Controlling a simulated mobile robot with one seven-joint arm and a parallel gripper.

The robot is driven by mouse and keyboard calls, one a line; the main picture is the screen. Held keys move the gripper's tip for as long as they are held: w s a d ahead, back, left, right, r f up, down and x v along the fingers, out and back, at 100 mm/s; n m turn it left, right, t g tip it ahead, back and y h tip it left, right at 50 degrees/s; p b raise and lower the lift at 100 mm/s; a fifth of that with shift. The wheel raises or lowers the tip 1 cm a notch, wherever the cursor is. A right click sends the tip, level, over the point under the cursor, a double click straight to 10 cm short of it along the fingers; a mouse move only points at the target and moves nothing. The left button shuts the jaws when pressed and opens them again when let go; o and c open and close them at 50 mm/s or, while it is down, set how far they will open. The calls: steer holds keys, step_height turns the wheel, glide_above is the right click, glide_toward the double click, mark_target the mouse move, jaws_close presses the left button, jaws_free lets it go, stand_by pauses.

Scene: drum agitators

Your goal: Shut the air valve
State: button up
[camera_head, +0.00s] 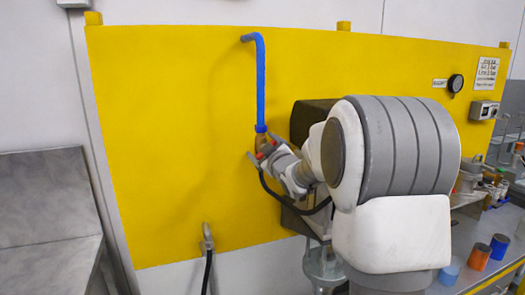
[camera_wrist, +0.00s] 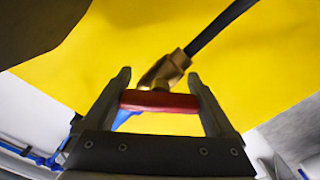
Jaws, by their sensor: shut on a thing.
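The air valve has a brass body (camera_head: 262,141) at the lower end of a blue pipe (camera_head: 260,85) on the yellow panel. The brass body (camera_wrist: 165,72) also shows in the wrist view, with a red handle (camera_wrist: 160,101) in front of it. My gripper (camera_wrist: 159,80) is shut on the red handle, one finger at each end. The handle lies slantwise to the line of pipe and hose in that view. In the head view my gripper (camera_head: 265,158) is at the valve and hides much of it. A black hose (camera_wrist: 220,25) leaves the brass body.
The yellow panel (camera_head: 170,140) stands close behind the valve. A dark box-like unit (camera_head: 308,118) is just right of it, partly behind my arm. A hose fitting (camera_head: 207,238) is lower left. A bench with orange (camera_head: 479,257) and blue (camera_head: 499,246) cups is at right.

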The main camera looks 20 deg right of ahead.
steer(key=m, duration=0.3)
steer(key=shift+m+b, duration=0.3)
steer(key=shift+m, duration=1.9)
steer(key=o, duration=1.1)
steer(key=shift+c, duration=0.2)
steer(key=s, duration=1.7)
steer(key=shift+s, duration=0.25)
